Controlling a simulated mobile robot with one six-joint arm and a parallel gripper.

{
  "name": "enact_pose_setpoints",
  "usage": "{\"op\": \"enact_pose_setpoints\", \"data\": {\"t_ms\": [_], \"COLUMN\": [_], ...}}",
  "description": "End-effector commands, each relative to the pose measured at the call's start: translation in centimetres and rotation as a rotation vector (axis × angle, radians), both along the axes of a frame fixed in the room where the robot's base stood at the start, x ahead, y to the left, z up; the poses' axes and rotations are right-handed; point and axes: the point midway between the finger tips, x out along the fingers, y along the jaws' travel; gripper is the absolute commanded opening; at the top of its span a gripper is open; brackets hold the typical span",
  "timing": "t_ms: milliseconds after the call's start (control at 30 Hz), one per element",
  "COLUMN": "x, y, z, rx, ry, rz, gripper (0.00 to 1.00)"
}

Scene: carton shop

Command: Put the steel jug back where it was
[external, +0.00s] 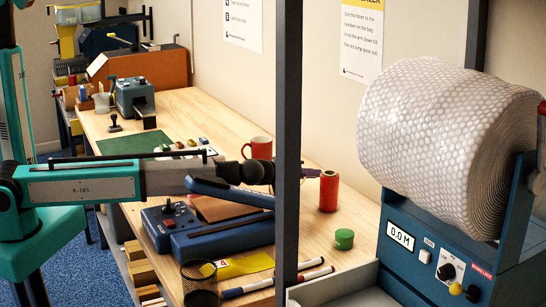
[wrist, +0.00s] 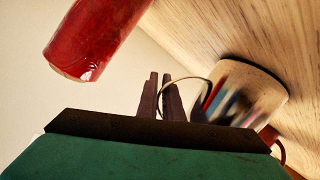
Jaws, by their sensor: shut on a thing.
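The steel jug (wrist: 252,92) is right of centre in the wrist view, a shiny rounded body with blurred coloured reflections and a thin wire-like handle (wrist: 196,78). My gripper (wrist: 160,78) is shut on that handle, its two dark fingers close together. I cannot tell whether the jug's base touches the wooden bench. In the external view my gripper (external: 311,172) reaches right behind the dark post, and the jug does not show there.
A red cylinder (external: 329,191) stands close to my gripper, also in the wrist view (wrist: 92,38). A red mug (external: 258,148) stands behind my arm. A green round tin (external: 344,239), markers (external: 305,274), a mesh cup (external: 200,285) and a blue device (external: 220,235) are nearer. The dark post (external: 288,120) crosses the view.

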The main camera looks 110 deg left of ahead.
Motion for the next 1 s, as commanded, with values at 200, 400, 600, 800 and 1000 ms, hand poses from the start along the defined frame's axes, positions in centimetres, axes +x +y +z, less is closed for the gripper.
{"op": "enact_pose_setpoints", "data": {"t_ms": [200,400,600,800,1000], "x": [0.01,0.02,0.0,-0.01,-0.19], "y": [0.0,0.0,0.0,0.0,-0.26], "z": [0.03,-0.18,-0.14,-0.11,0.01], "rx": [0.002,0.002,0.001,0.001,0.001], "ry": [0.001,0.0,0.001,0.001,0.0], "rz": [-0.001,-0.001,0.0,0.0,-0.001], "gripper": [0.0,0.0,0.25,0.25,0.25]}}
